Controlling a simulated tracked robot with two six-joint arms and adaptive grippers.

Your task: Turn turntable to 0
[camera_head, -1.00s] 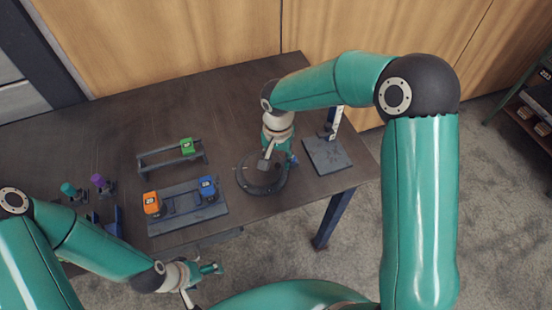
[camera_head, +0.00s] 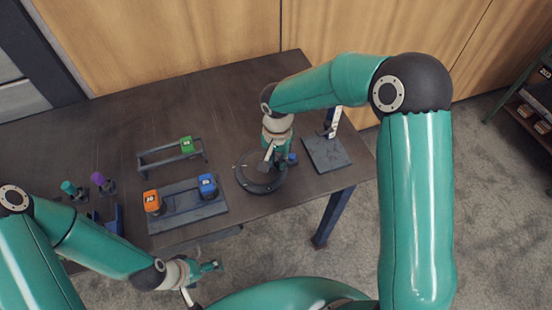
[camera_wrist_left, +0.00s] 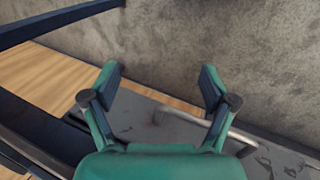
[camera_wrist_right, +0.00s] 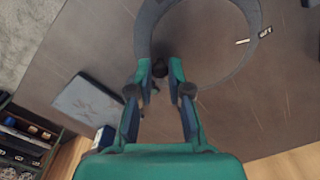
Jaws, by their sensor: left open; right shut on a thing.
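The turntable (camera_head: 250,187) is a dark round ring lying on the table near its front right. In the right wrist view its grey ring (camera_wrist_right: 215,80) carries a short white mark, and a small label sits on the table just outside it. My right gripper (camera_head: 278,160) reaches down over the turntable's far right side. In the right wrist view my right gripper (camera_wrist_right: 159,72) is shut on a small dark knob (camera_wrist_right: 159,68) at the ring's edge. My left gripper (camera_head: 212,268) is open and empty, off the table's front edge; its spread fingers (camera_wrist_left: 157,82) show in the left wrist view.
A flat dark plate with an upright post (camera_head: 326,155) stands right of the turntable. A rack with orange and blue blocks (camera_head: 185,215) and a rail with a green block (camera_head: 160,160) are to the left. Purple and teal pieces (camera_head: 98,180) stand farther left. Wooden wall behind.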

